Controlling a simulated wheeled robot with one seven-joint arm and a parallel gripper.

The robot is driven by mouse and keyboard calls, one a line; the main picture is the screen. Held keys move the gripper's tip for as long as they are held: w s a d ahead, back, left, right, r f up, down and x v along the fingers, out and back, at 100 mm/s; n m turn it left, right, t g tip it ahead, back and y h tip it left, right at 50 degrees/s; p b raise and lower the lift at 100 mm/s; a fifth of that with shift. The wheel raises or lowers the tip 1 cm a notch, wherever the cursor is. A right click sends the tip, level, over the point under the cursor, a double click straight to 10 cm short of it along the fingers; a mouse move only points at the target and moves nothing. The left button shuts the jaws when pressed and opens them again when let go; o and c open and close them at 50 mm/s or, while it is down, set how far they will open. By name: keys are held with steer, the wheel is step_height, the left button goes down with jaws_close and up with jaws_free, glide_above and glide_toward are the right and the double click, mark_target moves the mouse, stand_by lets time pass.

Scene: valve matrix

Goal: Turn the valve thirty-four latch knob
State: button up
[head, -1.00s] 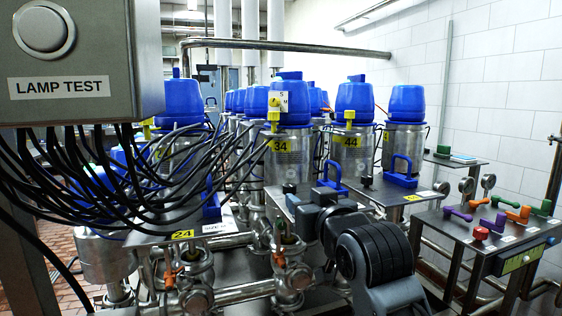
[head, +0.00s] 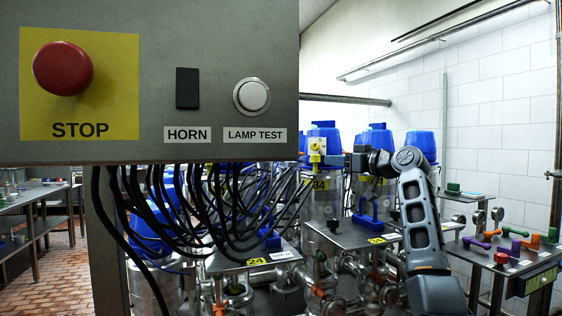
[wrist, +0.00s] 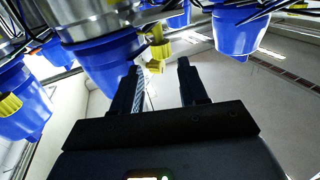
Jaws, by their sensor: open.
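The valve thirty-four latch knob (head: 317,147) is a yellow piece on the front of a blue-capped steel valve, above a yellow "34" label (head: 320,184). In the wrist view, which is upside down, the yellow knob (wrist: 158,48) shows between and just beyond the fingertips, beside the blue cap (wrist: 105,62). My gripper (head: 335,160) is beside the knob on its right in the head view. In the wrist view my gripper (wrist: 158,68) has its two dark fingers wide apart with nothing held. I cannot tell whether a finger touches the knob.
A grey control box (head: 150,120) with STOP, HORN and LAMP TEST buttons fills the upper left, with black cables hanging below. Other blue-capped valves (head: 420,146) stand close by. A table with coloured handles (head: 500,258) is at the right. Tiled floor lies open at the left.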

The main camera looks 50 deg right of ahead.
mark_target(318, 159)
steer(key=w, duration=0.2)
steer(key=w+p, duration=0.1)
steer(key=w, duration=0.1)
steer(key=w+d+p, duration=0.1)
steer(key=w, duration=0.1)
steer(key=shift+w+r, duration=0.15)
steer(key=shift+r, duration=0.05)
steer(key=shift+w+d+f, duration=0.1)
steer(key=shift+w+d, duration=0.1)
steer(key=shift+w, duration=0.5)
steer(key=shift+c, duration=0.2)
steer(key=c, duration=0.7)
steer(key=shift+a+m+g+h, duration=0.1)
steer(key=shift+m+g+h, duration=0.2)
steer(key=shift+m+h, duration=0.65)
steer(key=shift+n+h, duration=0.25)
steer(key=o, duration=0.7)
